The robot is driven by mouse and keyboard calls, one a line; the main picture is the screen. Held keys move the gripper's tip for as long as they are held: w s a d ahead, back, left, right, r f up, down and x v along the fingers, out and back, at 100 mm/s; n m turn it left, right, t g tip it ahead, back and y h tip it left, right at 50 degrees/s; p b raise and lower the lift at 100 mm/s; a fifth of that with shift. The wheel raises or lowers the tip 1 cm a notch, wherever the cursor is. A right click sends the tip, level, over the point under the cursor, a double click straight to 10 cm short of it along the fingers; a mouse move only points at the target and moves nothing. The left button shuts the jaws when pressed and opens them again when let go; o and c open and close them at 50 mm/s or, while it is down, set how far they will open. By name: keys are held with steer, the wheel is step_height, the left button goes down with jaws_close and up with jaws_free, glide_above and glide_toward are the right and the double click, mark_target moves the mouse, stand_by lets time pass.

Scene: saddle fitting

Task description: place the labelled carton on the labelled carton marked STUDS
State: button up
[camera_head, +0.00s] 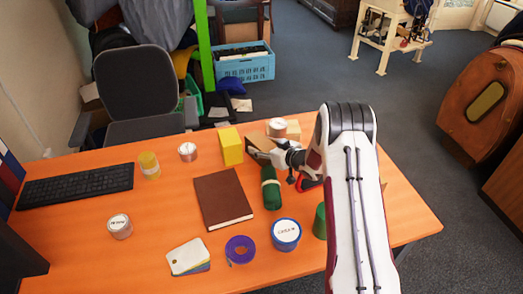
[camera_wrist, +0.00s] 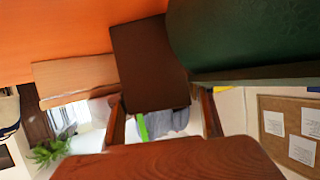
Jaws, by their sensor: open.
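Several round containers with pale labelled tops stand on the orange table. One pale container (camera_head: 120,227) is at the left front, another (camera_head: 188,152) at the back, and a third (camera_head: 277,127) behind my gripper. A larger blue-sided container (camera_head: 285,234) is at the front. The lettering is too small to read, so I cannot tell which is marked STUDS. My gripper (camera_head: 263,154) is open, low over the back of the table, near a tan block (camera_head: 293,130) that it and my arm partly hide. I see nothing held. The tan block appears to show in the wrist view (camera_wrist: 75,80).
A green roll (camera_head: 270,188) lies just in front of my gripper, with a brown book (camera_head: 223,199) left of it. A yellow box (camera_head: 230,146) stands beside my gripper. A green cylinder (camera_head: 320,222) and purple tape roll (camera_head: 240,250) are in front. The table's left middle has free room.

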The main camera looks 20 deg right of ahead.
steer(key=shift+w+a+f, duration=0.15)
steer(key=shift+w+a, duration=0.05)
steer(key=shift+w, duration=0.2)
steer(key=c, duration=1.2)
steer(key=shift+r, duration=5.05)
